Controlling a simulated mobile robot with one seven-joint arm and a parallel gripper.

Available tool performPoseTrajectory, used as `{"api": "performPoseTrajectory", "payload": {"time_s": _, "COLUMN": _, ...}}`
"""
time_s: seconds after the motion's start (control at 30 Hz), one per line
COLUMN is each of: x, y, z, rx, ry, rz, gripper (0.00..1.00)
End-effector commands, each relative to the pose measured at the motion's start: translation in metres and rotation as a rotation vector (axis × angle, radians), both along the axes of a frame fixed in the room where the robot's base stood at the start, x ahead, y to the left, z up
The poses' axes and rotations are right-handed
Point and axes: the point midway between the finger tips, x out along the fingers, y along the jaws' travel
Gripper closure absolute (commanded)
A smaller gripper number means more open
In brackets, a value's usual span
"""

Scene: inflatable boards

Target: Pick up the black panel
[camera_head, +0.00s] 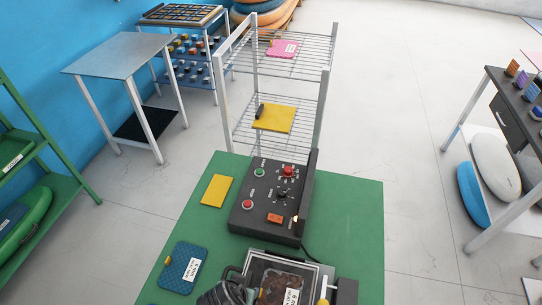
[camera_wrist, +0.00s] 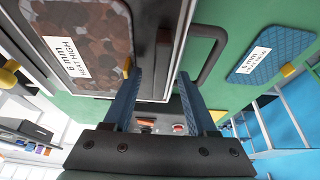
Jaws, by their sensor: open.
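The black control box (camera_head: 258,222) with red, green and orange buttons lies on the green table. It is the largest black thing there; I cannot tell for certain that it is the black panel. A dark, silver-edged frame with a handle (camera_wrist: 214,48) stands in front of it and holds a brown mottled board (camera_wrist: 80,38) with a white label. The board also shows in the head view (camera_head: 272,286). My gripper (camera_wrist: 160,82) is open, its two blue fingers apart with nothing seen held between them. In the head view, my gripper (camera_head: 226,291) is at the bottom edge, left of the frame.
A blue board (camera_head: 181,268) and a yellow sheet (camera_head: 216,190) lie on the left of the green table (camera_head: 345,215). A wire rack (camera_head: 322,95) stands behind it. The table's right side is mostly clear. A green shelf (camera_head: 60,195) is at left.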

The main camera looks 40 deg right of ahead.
Motion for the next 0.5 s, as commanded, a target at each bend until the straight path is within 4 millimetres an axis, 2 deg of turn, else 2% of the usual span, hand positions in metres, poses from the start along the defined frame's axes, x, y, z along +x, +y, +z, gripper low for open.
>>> {"api": "performPoseTrajectory", "payload": {"time_s": 0.4, "x": 0.0001, "y": 0.0003, "z": -0.0029, "rx": 0.000, "ry": 0.000, "rz": 0.001, "gripper": 0.43}}
{"api": "performPoseTrajectory", "payload": {"time_s": 0.43, "x": 0.0001, "y": 0.0003, "z": -0.0029, "rx": 0.000, "ry": 0.000, "rz": 0.001, "gripper": 0.44}}
{"api": "performPoseTrajectory", "payload": {"time_s": 0.5, "x": 0.0001, "y": 0.0003, "z": -0.0025, "rx": 0.000, "ry": 0.000, "rz": 0.001, "gripper": 0.57}}
